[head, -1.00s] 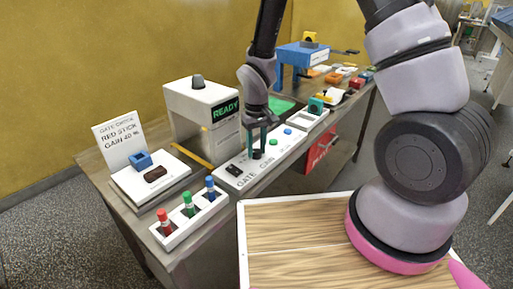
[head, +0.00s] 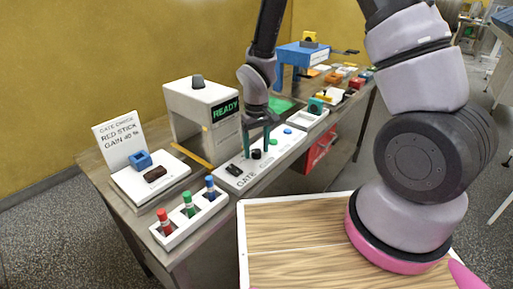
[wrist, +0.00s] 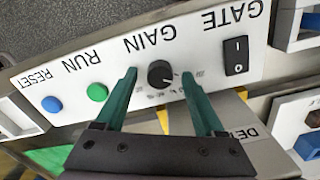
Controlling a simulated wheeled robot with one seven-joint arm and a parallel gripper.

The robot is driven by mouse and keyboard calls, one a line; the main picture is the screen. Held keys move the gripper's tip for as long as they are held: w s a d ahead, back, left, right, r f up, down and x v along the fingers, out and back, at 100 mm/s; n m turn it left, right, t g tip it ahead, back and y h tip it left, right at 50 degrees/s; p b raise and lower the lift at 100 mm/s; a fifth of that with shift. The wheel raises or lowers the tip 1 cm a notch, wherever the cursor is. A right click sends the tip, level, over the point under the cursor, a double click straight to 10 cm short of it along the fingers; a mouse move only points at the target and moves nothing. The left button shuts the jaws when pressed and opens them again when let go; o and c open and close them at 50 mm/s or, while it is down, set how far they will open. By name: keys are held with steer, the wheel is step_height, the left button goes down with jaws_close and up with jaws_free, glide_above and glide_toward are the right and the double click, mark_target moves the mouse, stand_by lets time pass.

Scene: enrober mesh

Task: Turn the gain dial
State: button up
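The gain dial is a small round black knob that shows in the wrist view (wrist: 160,74) and in the head view (head: 257,155). It sits on the white control panel (wrist: 75,75) below the word GAIN, with a printed scale around it. A pale pointer mark shows on its right side, but the scale figures are too small to read. My gripper (wrist: 158,75) has its green fingers spread on either side of the dial, with a visible gap on both sides. It points down at the panel in the head view (head: 256,156).
The panel also has a black GATE rocker switch (wrist: 236,55), a green RUN button (wrist: 97,92) and a blue RESET button (wrist: 52,104). A sign (head: 119,141) reads "GATE CHECK RED STICK GAIN 40 %". A box with a READY display (head: 225,109) stands behind the panel.

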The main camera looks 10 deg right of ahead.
mark_target(257, 150)
step_height(257, 150, up, 11)
stand_by(0.4)
steer(key=shift+f, duration=0.1)
steer(key=s+d+r+m+t+y, duration=0.1)
steer(key=d+r+m+t, duration=0.1)
steer(key=d+r, duration=0.55)
steer(key=s+d+r+m+t, duration=0.1)
steer(key=d+r+m, duration=0.25)
steer(key=r, duration=0.65)
steer(key=s+d+r+m+t+y, duration=0.1)
steer(key=s+d+r+m+t, duration=0.2)
steer(key=s+d+r, duration=0.4)
steer(key=s+r+t, duration=0.1)
steer(key=s+r, duration=0.1)
steer(key=s, duration=0.1)
steer(key=shift+r, duration=0.3)
steer(key=shift+m, duration=0.25)
jaws_close()
